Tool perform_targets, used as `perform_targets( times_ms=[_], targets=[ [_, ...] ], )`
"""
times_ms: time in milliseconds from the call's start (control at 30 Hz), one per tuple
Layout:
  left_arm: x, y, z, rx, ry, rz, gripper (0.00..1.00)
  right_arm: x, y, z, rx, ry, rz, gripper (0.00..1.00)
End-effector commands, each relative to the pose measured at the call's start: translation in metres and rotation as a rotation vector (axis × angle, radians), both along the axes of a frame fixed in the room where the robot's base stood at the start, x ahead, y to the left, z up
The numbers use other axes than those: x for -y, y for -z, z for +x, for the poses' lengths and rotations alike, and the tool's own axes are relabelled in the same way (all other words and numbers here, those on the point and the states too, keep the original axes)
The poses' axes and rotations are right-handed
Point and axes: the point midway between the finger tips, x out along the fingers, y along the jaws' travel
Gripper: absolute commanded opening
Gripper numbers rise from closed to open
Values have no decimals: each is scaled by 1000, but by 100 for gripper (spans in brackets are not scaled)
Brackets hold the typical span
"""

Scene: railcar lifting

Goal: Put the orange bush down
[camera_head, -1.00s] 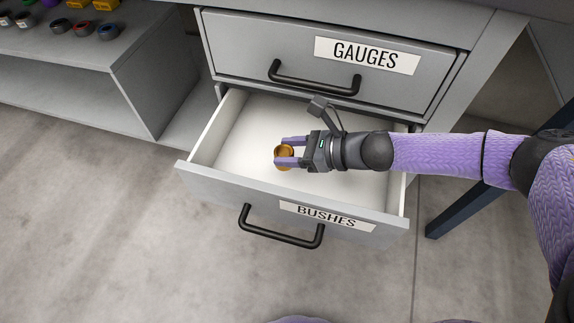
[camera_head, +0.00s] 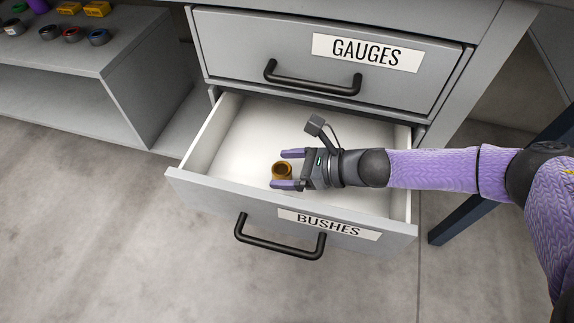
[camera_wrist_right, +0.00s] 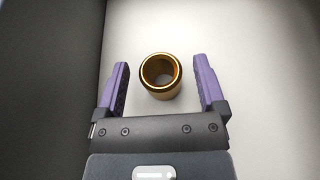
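The orange bush (camera_head: 282,171) is a short, shiny hollow ring inside the open drawer labelled BUSHES (camera_head: 230,194). In the right wrist view the bush (camera_wrist_right: 160,77) stands upright on the pale drawer floor. My right gripper (camera_head: 283,169) reaches into the drawer from the right. Its purple fingers are spread, one on each side of the bush, with a visible gap on both sides in the wrist view (camera_wrist_right: 160,82). My left gripper is not in view.
A closed drawer labelled GAUGES (camera_head: 290,47) with a black handle sits above the open one. A grey shelf (camera_head: 95,55) at the upper left carries several small coloured rings and yellow parts. The rest of the drawer floor (camera_head: 258,130) looks empty.

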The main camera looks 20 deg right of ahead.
Motion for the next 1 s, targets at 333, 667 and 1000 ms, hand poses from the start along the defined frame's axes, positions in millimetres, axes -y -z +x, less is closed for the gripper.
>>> perform_targets(
  times_ms=[333, 667, 1000],
  targets=[
    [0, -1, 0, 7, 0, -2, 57, 1, -4, 0, 2, 0, -1, 89],
    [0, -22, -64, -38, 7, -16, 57, 44, -30, -28, 4, 3, -3, 89],
    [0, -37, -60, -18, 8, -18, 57, 88, -47, -59, 1, 1, -1, 89]
  ],
)
